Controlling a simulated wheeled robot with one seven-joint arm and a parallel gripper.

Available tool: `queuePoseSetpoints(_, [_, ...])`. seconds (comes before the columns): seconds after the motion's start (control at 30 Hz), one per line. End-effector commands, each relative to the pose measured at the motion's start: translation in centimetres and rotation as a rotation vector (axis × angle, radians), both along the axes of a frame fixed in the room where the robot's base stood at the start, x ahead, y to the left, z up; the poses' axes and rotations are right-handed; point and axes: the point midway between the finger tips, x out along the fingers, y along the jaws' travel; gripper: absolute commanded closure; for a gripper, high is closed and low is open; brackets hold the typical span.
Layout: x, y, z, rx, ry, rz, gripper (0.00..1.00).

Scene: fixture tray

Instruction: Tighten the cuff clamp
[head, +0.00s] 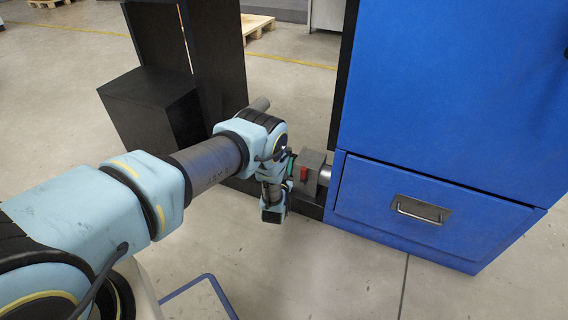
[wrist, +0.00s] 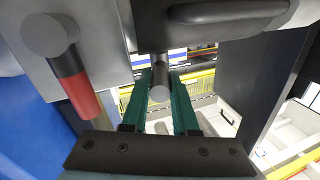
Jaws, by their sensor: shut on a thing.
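The cuff clamp (head: 313,165) appears as a grey block with a red part on its front, beside the blue cabinet, with a silver cylinder (head: 325,176) to its right. In the wrist view its grey body (wrist: 105,30) fills the upper left, and a grey-ended red rod (wrist: 80,92) stands out from it. My gripper (wrist: 160,82) has green fingers shut on a short grey pin (wrist: 160,88) that projects from above. In the head view my arm hides most of the gripper; a bit of green finger shows against the block.
The blue cabinet (head: 450,100) with a handled drawer (head: 420,210) stands close on the right. A black box (head: 150,100) and dark posts stand behind and left of my arm. A dark rounded bar (wrist: 225,12) crosses the top of the wrist view. The floor in front is mostly clear.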

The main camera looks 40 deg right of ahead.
Motion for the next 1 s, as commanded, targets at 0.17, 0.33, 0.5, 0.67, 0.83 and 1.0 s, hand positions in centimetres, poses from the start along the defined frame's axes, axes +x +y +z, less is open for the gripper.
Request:
queuePoseSetpoints(0.17, [0.0, 0.1, -0.1, 0.003, 0.002, -0.001, 0.72])
queuePoseSetpoints(0.33, [0.0, 0.1, -0.1, 0.002, 0.002, -0.002, 0.53])
queuePoseSetpoints(0.5, [0.0, 0.0, 0.0, 0.001, 0.001, -0.003, 0.43])
queuePoseSetpoints(0.67, [-0.1, 0.0, 0.0, 0.001, 0.001, -0.008, 0.43])
queuePoseSetpoints(0.83, [0.3, 0.2, 0.2, 0.000, -0.004, -0.070, 0.43])
queuePoseSetpoints(1.0, [1.2, 1.0, 0.0, 0.006, -0.005, -0.235, 0.43])
